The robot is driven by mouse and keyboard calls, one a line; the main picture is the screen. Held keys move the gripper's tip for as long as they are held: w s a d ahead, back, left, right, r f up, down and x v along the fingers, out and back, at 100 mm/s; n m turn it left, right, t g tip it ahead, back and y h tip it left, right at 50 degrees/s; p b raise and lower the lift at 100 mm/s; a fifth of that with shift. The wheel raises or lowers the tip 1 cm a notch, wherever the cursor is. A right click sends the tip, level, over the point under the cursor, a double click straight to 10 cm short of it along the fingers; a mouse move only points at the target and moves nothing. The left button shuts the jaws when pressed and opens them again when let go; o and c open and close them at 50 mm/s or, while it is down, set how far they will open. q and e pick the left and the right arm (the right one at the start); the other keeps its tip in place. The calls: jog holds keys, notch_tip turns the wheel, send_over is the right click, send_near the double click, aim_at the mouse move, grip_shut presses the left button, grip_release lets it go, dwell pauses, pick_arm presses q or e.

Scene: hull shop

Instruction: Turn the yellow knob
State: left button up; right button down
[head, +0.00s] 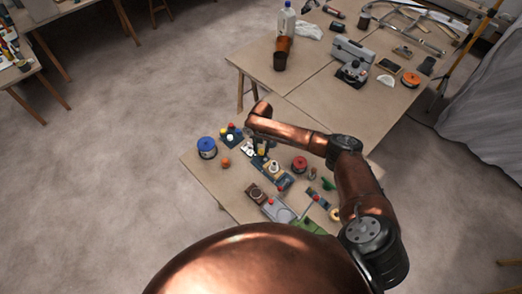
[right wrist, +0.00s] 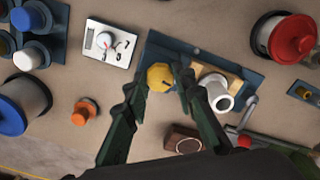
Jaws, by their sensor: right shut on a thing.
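The yellow knob (right wrist: 158,76) sits on a dark blue board (right wrist: 152,52), beside a white round fitting (right wrist: 216,93). My right gripper (right wrist: 163,80) has its two dark fingers on either side of the knob and is shut on it. In the head view my right gripper (head: 262,147) is low over the small table, at the board; the knob is too small and covered to make out clearly there. My left gripper is not in view.
A white dial plate (right wrist: 108,43), an orange knob (right wrist: 85,113), a blue-topped spool (head: 206,147) and a red-topped spool (head: 299,164) stand around the board. A larger workbench (head: 312,90) with tools is behind. Open floor lies to the left.

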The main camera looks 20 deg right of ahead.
aim_at(261, 151)
jog(key=shift+n, duration=0.8)
jog(key=c, duration=1.6)
grip_release()
notch_tip(261, 151, up, 12)
